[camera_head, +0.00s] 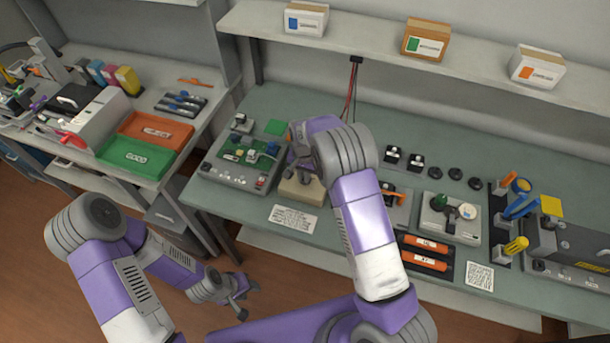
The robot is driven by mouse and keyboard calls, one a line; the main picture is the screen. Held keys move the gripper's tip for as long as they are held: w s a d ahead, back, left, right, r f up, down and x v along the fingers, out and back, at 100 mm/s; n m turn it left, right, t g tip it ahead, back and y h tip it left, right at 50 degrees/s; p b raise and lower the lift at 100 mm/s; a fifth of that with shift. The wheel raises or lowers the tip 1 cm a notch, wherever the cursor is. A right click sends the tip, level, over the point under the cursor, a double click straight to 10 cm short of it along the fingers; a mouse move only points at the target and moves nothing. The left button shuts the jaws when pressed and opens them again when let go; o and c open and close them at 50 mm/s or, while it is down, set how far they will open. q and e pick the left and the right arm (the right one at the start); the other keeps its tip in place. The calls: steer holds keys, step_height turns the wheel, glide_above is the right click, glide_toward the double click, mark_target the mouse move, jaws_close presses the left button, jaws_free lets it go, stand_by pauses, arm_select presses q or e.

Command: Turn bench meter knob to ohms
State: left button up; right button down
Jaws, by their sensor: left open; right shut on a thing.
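My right gripper (302,168) points down over a small beige block (301,192) on the green bench. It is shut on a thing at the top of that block. The gripper and wrist hide the thing, so I cannot tell whether it is the meter knob. My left gripper (246,298) is open and empty, low in front of the bench edge. A grey unit (470,236) with a green knob, a dark knob and a pale round dial stands right of my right forearm. I cannot read any markings or the knob setting.
A grey unit with a green circuit board (238,150) stands left of the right gripper. Orange bars (424,262) lie right of my forearm. Yellow- and blue-handled tools (520,200) stand further right. A white card (294,219) lies near the front edge. Boxes stand on the shelf (350,38) above.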

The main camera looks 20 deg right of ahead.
steer(key=m, duration=0.5)
steer(key=shift+w+a+m, duration=0.15)
steer(key=shift+w+m, duration=0.05)
steer(key=shift+m, duration=0.1)
steer(key=m, duration=0.3)
steer(key=m+p, duration=0.1)
steer(key=m, duration=0.1)
steer(key=shift+w+m, duration=0.2)
steer(key=shift+m, duration=0.2)
steer(key=c, duration=1.2)
jaws_free()
steer(key=shift+r, duration=0.1)
step_height(320, 180, up, 7)
steer(key=shift+r, duration=0.2)
